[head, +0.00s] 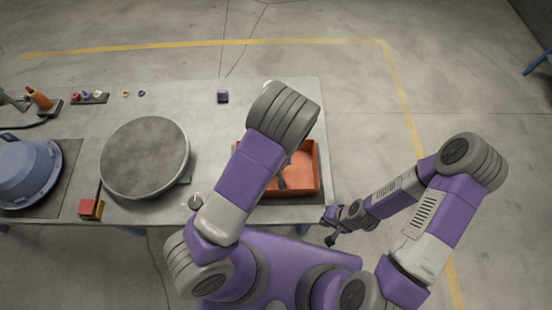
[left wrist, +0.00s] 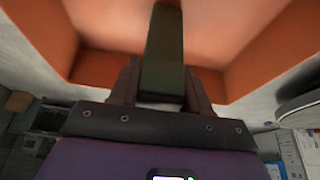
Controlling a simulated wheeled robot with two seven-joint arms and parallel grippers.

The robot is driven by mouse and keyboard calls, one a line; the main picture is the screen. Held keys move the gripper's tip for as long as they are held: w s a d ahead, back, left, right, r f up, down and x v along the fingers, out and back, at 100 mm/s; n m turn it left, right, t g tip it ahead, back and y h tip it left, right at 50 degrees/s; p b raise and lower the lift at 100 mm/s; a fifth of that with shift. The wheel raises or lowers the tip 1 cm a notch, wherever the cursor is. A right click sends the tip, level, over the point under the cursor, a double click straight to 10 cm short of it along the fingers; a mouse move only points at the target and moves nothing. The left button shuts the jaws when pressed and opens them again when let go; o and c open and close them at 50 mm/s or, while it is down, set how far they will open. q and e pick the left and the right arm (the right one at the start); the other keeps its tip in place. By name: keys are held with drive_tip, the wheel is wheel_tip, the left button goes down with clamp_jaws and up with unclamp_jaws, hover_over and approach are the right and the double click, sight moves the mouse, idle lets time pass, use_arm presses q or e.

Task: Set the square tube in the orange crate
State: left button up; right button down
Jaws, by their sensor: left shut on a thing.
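The square tube (left wrist: 162,55) is a dark green bar in the left wrist view. My left gripper (left wrist: 160,95) is shut on its near end, with a finger on each side. The tube points away from the gripper over the orange crate (head: 300,192); the crate's walls (left wrist: 50,45) surround it in the left wrist view. I cannot tell whether the tube touches the crate floor. In the head view my left arm hides the crate's left part and most of the gripper. My right gripper (head: 331,240) hangs off the table's right front corner, too small to read its jaws.
A large round grey disc (head: 145,157) stands left of the crate. A blue hood-like dome (head: 25,172) is at the far left. A red block (head: 91,209) sits at the front edge, a small purple block (head: 223,96) at the back.

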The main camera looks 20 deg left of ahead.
use_arm(q)
drive_tip(key=shift+f, duration=0.1)
drive_tip(key=shift+f, duration=0.15)
drive_tip(key=o, duration=1.3)
drive_tip(key=shift+r, duration=0.2)
drive_tip(key=p+v, duration=0.2)
drive_tip(key=v, duration=1)
drive_tip(key=shift+s, duration=0.15)
